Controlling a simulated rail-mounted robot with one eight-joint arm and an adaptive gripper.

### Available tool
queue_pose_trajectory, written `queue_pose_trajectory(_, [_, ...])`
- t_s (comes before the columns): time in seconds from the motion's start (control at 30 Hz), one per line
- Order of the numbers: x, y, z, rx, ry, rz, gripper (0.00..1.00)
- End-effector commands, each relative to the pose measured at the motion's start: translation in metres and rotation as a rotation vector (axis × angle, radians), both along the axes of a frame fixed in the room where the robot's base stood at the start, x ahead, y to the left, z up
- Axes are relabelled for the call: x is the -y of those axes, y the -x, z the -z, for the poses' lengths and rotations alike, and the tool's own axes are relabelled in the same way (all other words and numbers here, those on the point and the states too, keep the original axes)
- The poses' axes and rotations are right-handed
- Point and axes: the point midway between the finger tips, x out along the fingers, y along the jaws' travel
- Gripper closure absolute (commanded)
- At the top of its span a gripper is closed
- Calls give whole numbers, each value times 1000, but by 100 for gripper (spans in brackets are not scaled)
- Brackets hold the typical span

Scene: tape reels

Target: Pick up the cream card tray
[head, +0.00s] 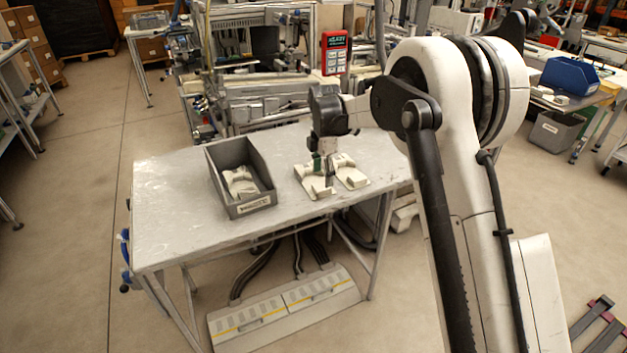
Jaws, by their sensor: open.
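Two cream card trays lie side by side on the grey table (165,215): a left one (317,188) and a right one (352,178). A similar cream piece (240,184) lies inside the grey bin (250,207) to their left. My gripper (324,180) is open and points down over the two trays, nearest the left one's right side. It hides part of the left tray. I cannot tell whether the fingers touch a tray.
The table is clear left of the bin and between bin and trays. A red handheld device (335,52) stands upright behind the table, near frames and machinery. A blue bin (570,76) sits on another table at right.

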Motion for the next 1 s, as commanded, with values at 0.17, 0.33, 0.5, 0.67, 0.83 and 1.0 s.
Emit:
queue_pose_trajectory(0.17, [-3,5,23,0,0,-1,42])
queue_pose_trajectory(0.33, [-3,6,43,0,0,0,42])
queue_pose_trajectory(0.5, [-3,6,46,0,0,0,42])
queue_pose_trajectory(0.67, [-3,6,46,0,0,0,53])
queue_pose_trajectory(0.83, [-3,6,46,0,0,0,76])
queue_pose_trajectory(1.0, [-3,6,45,0,0,0,94])
